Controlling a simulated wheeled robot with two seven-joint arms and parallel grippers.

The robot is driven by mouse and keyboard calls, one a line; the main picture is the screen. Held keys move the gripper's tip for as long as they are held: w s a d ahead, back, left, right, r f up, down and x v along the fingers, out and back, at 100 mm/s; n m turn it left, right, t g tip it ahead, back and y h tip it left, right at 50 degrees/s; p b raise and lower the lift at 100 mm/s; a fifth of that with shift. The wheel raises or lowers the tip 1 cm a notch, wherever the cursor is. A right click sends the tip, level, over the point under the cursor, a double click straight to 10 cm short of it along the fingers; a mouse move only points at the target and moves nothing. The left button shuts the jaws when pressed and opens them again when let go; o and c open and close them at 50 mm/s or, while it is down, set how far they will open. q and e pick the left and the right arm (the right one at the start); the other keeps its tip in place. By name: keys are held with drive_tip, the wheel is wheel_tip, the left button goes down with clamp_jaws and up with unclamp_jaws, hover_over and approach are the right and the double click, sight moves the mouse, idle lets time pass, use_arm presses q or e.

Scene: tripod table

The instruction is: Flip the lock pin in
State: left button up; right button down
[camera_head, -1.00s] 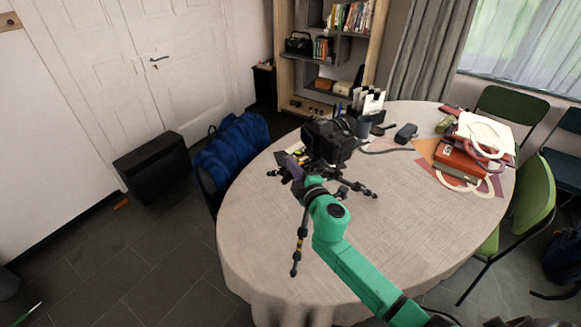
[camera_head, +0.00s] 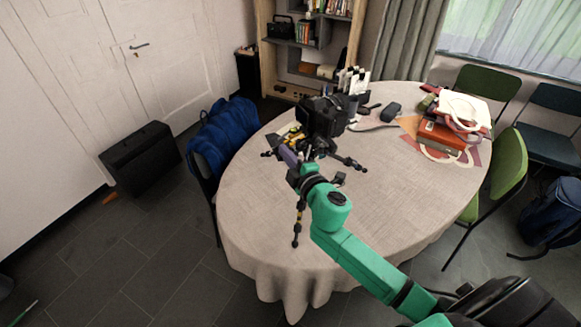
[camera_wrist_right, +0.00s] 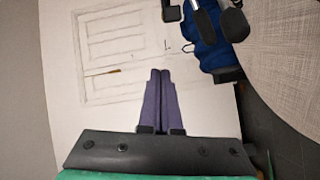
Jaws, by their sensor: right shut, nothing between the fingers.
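A black camera (camera_head: 325,114) sits on a tripod on the round table. The tripod's dark legs with yellow bands are spread, and its front leg (camera_head: 298,226) shows below my arm. The lock pin is too small or hidden to make out. My right gripper (camera_head: 285,152), with purple fingers, is just left of and below the camera, in front of the tripod. In the right wrist view my right gripper (camera_wrist_right: 160,72) has its fingers together and empty. Dark rod-like parts (camera_wrist_right: 207,25), apparently of the tripod, show at the top right, apart from the fingertips. My left gripper is not in view.
The table (camera_head: 390,185) has a pale cloth and is clear at its front and right. Bags and a red box (camera_head: 447,133) lie at the far right. Green chairs (camera_head: 508,165) stand at the right.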

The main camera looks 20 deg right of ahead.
drive_tip(key=s+d+f+m+g+h+b, duration=0.1)
drive_tip(key=s+d+f+m+g+h, duration=0.1)
drive_tip(key=s+d+f+m+g, duration=0.3)
drive_tip(key=s+d+f+m+g+h, duration=0.2)
drive_tip(key=s+d+f+m, duration=0.1)
drive_tip(key=s+f+m, duration=0.4)
drive_tip(key=s+a+f+m+g+y, duration=0.1)
drive_tip(key=s+a+f+g, duration=0.15)
drive_tip(key=s, duration=0.35)
drive_tip(key=s+a+f+m+g+y, duration=0.1)
drive_tip(key=s+f+g+y, duration=0.1)
drive_tip(key=s+g, duration=0.35)
drive_tip(key=s+f, duration=0.2)
drive_tip(key=f, duration=0.9)
drive_tip(key=s+f, duration=0.2)
drive_tip(key=f, duration=1)
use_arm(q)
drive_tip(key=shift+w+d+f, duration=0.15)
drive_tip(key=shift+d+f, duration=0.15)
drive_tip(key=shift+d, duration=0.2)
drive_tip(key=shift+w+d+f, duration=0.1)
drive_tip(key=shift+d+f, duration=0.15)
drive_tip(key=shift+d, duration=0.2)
use_arm(e)
drive_tip(key=s+d+f+g, duration=0.1)
drive_tip(key=s+d+f, duration=0.1)
drive_tip(key=s+f, duration=1.3)
drive_tip(key=shift+s+d, duration=0.3)
drive_tip(key=shift+s, duration=0.75)
